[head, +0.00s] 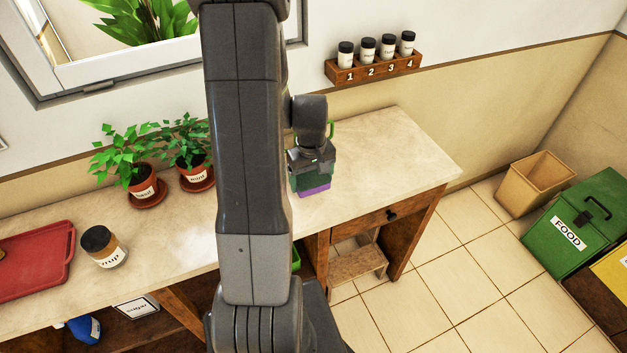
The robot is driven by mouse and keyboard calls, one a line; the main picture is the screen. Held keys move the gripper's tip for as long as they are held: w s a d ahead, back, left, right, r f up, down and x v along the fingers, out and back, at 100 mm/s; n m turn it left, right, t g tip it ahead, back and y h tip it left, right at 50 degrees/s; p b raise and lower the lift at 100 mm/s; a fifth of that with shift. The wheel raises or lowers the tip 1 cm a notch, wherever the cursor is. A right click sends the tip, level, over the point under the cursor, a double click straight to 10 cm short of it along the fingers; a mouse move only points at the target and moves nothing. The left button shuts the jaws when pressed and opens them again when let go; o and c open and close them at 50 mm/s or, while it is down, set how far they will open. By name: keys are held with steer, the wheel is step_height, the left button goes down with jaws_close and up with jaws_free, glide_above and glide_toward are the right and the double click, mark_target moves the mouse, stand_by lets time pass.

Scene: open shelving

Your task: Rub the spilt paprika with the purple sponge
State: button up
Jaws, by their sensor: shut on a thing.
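My gripper (312,180) is over the right part of the pale countertop (395,150), pointing down. It is shut on the purple sponge (314,192), whose purple lower edge shows below the fingers. I cannot tell whether the sponge touches the counter. No spilt paprika shows in the head view; the gripper and my arm hide parts of the countertop.
A wall rack (375,68) holds several jars. A green FOOD bin (575,225) stands on the floor at right. The counter's right end looks clear.

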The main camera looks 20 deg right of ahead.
steer(key=shift+r+p, duration=0.9)
steer(key=shift+r, duration=0.75)
